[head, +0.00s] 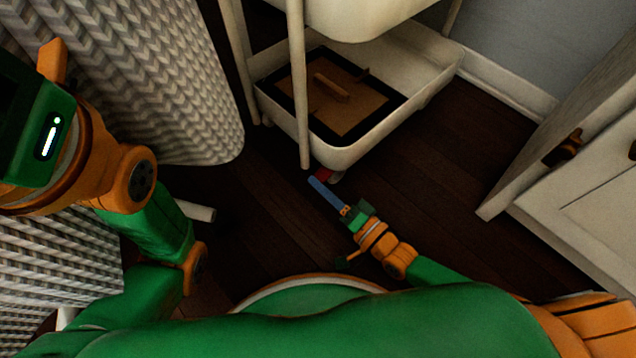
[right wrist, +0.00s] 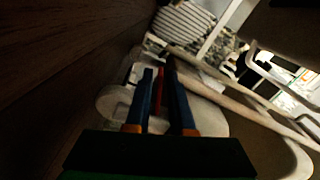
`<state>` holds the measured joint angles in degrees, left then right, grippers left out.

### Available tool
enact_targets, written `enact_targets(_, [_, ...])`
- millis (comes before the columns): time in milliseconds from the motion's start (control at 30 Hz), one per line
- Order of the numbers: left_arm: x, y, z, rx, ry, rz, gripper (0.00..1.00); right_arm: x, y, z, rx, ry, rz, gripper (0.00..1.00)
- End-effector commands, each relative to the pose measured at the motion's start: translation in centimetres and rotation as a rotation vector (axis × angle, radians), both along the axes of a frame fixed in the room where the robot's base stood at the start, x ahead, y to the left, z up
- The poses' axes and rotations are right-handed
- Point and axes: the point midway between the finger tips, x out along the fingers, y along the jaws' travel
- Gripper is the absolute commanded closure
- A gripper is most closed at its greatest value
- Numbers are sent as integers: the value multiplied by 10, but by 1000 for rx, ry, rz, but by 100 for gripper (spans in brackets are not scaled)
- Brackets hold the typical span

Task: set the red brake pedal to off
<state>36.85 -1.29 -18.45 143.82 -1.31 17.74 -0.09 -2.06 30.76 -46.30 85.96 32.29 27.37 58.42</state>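The red brake pedal (head: 323,175) is a small red piece low at the near corner of the white cart (head: 358,152), by its caster. My right gripper (head: 314,182) reaches down to it, with its blue fingers beside the pedal. In the right wrist view the two fingers of my right gripper (right wrist: 159,72) stand apart. The red pedal (right wrist: 159,88) shows in the gap between them, and I cannot tell whether they touch it. My left arm shows at the left of the head view, but its gripper is not in view.
A tray (head: 345,128) with a brown inside lies on the cart's lower shelf. A woven basket (head: 190,90) stands to the left, and a white cabinet (head: 590,205) to the right. Dark wooden floor (head: 450,185) is clear between cart and cabinet.

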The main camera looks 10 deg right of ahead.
Motion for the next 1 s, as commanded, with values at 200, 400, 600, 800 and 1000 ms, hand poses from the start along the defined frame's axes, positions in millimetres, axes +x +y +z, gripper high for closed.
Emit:
enact_targets(200, [0, 0, 0, 0, -1, -1, 50, 0, 0, 0, 0, 0, 0, 100])
enact_targets(400, [0, 0, 17, 0, -1, -1, 50, -2, 2, 16, 150, 110, 1, 100])
enact_targets(600, [0, 0, 24, 1, -1, -2, 50, -2, 3, 27, 388, 283, -1, 100])
enact_targets(800, [0, 0, 23, 1, -1, -2, 50, -2, 3, 26, 404, 293, -1, 100])
enact_targets(1000, [0, 0, 23, 2, 0, -2, 50, -2, 3, 26, 402, 292, -1, 62])
